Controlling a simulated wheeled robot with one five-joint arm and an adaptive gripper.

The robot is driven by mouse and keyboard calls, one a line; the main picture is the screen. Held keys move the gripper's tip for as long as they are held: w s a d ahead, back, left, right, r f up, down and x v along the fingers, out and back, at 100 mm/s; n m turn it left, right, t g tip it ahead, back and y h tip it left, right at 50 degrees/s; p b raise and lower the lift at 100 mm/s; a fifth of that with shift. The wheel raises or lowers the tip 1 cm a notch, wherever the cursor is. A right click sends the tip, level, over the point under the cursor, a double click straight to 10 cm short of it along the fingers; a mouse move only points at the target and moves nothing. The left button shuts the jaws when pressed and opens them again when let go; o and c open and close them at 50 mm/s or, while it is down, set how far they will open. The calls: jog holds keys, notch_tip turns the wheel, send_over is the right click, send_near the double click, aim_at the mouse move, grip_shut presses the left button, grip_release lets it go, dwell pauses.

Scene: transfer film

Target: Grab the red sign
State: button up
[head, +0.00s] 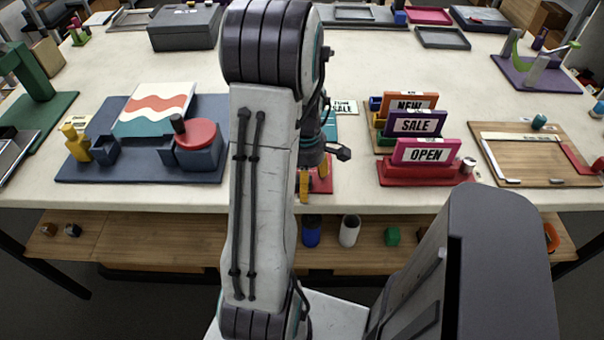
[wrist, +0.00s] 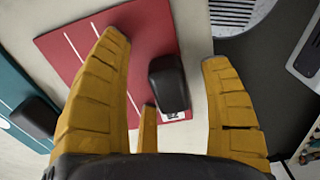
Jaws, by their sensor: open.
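The pinkish-red OPEN sign (head: 426,152) stands upright at the front of a sign rack with a red base (head: 420,175), right of my arm in the head view. Behind it stand a purple SALE sign (head: 414,123) and an orange NEW sign (head: 409,102). My gripper (wrist: 165,50) is open, its yellow fingers spread over a red board (wrist: 80,50) with white lines. A black block (wrist: 168,84) on that board shows between the fingers, with nothing gripped. My arm hides most of the gripper in the head view. The OPEN sign is not recognisable in the wrist view.
A wooden board (head: 548,178) lies right of the signs, and a small silver cylinder (head: 468,166) stands beside the rack. A dark blue tray (head: 75,172) with several objects lies left of my arm. The table's front edge is close; a wooden shelf (head: 180,238) runs below.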

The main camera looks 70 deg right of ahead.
jog(key=c, duration=1.4)
jog(key=shift+r, duration=0.1)
